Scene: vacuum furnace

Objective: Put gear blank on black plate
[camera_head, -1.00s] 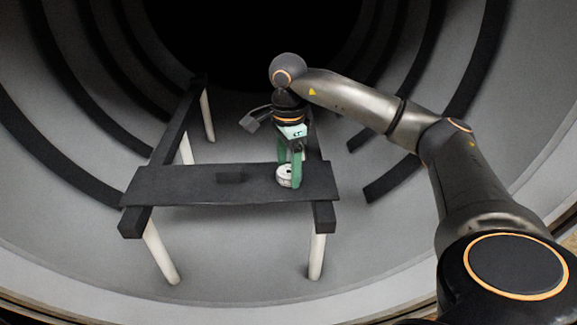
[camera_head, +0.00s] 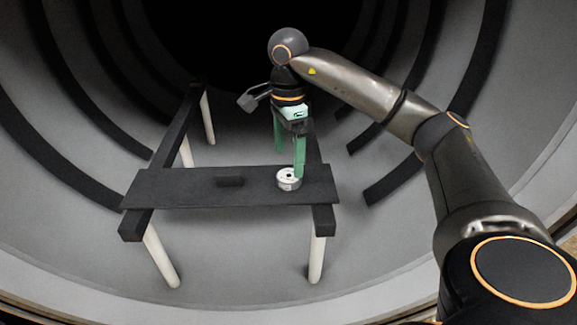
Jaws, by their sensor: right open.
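The gear blank (camera_head: 287,180) is a small, pale, round piece with a dark centre hole. It sits flat on the right part of the black plate (camera_head: 190,190), which lies across two dark rails. My right gripper (camera_head: 288,163) is open above and just behind the gear blank, with its green fingers spread wide. The right finger is at the blank's right edge in the picture; I cannot tell whether it touches. The left finger is apart from the blank, up and to its left. My left gripper is out of view.
The rails (camera_head: 178,128) rest on white posts (camera_head: 161,254) inside the round grey furnace. Dark curved ribs line the wall. The plate's left part is clear.

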